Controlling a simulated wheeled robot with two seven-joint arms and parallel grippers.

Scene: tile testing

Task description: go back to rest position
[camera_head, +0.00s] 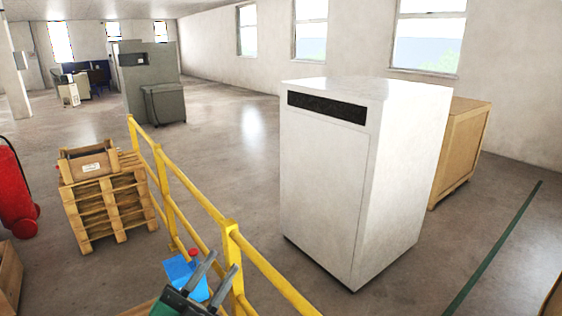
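My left gripper (223,261) shows at the bottom edge, left of centre. Its two grey fingers point up and to the right with a gap between them, and I see nothing held in the gap. A blue box with a red knob (183,270) shows just left of and behind the fingers; whether they touch it I cannot tell. My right gripper is not in view.
A yellow railing (183,188) runs close behind the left gripper. A tall white cabinet (325,190) stands right of centre, with a wooden crate (462,150) behind it. Stacked pallets (108,208) and a red extinguisher (14,195) stand left. Mid-floor is open.

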